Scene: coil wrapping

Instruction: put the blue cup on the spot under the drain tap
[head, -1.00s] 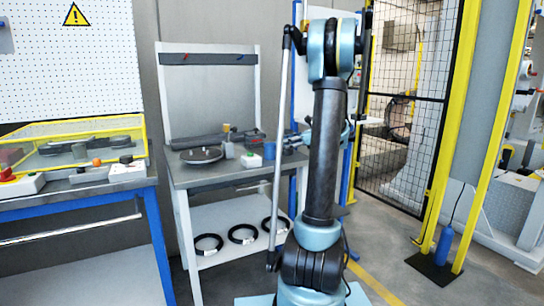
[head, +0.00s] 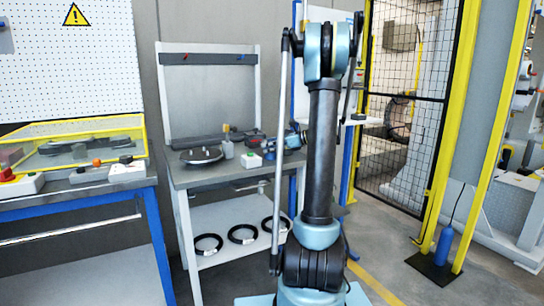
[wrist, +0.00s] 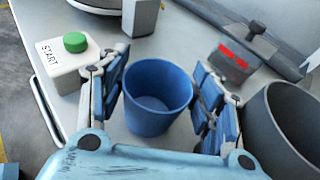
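The blue cup (wrist: 157,98) stands upright on the grey bench top in the wrist view, its open mouth toward the camera. My gripper (wrist: 160,92) is open, with one finger on each side of the cup. Narrow gaps seem to show between the finger pads and the cup wall. In the head view the cup (head: 269,148) is small, and my arm partly covers the area beside it. I cannot make out the drain tap or the spot under it for certain.
A white START box (wrist: 72,53) with a green button stands left of the cup. A grey block with a red label (wrist: 235,61) is behind right, and a dark grey round container (wrist: 283,125) is close on the right. Black rings (head: 243,234) lie on the lower shelf.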

